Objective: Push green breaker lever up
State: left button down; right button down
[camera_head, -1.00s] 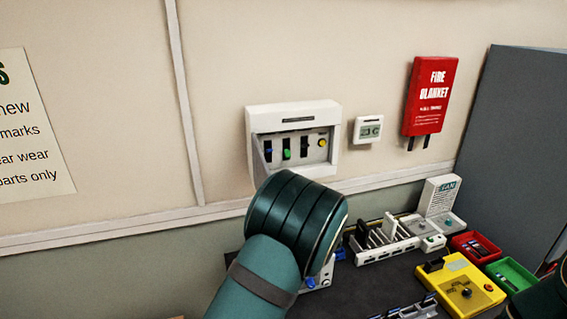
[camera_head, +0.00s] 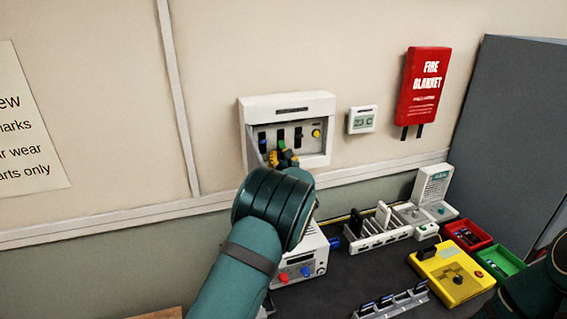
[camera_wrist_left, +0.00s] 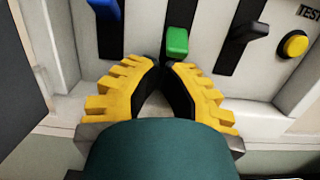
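The white breaker box (camera_head: 287,101) is on the wall, with a row of levers in dark slots. The green lever (camera_head: 282,145) sits between a blue lever (camera_head: 263,144) and a black lever (camera_head: 298,136). My left gripper (camera_head: 283,157) is at the box, just below the green lever. In the left wrist view, its yellow fingertips (camera_wrist_left: 163,66) come together empty, just under the green lever (camera_wrist_left: 177,41). I cannot tell whether they touch it. The lower part of the green lever's slot is hidden behind the fingers. My right gripper is out of view.
A yellow button (camera_wrist_left: 294,45) is right of the black lever. The box's side walls (camera_wrist_left: 33,45) flank the levers. A small display (camera_head: 362,120) and a red fire blanket case (camera_head: 424,85) hang to the right. Devices and trays stand on the dark table (camera_head: 375,275) below.

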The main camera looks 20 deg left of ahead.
pick_arm(q)
jog(key=shift+w+a, duration=0.15)
jog(key=shift+w, duration=0.1)
jog(key=shift+s+d+r+g+h+p, duration=0.25)
jog(key=shift+g+h+p, duration=0.2)
jog(key=shift+g, duration=0.25)
dwell(0.3)
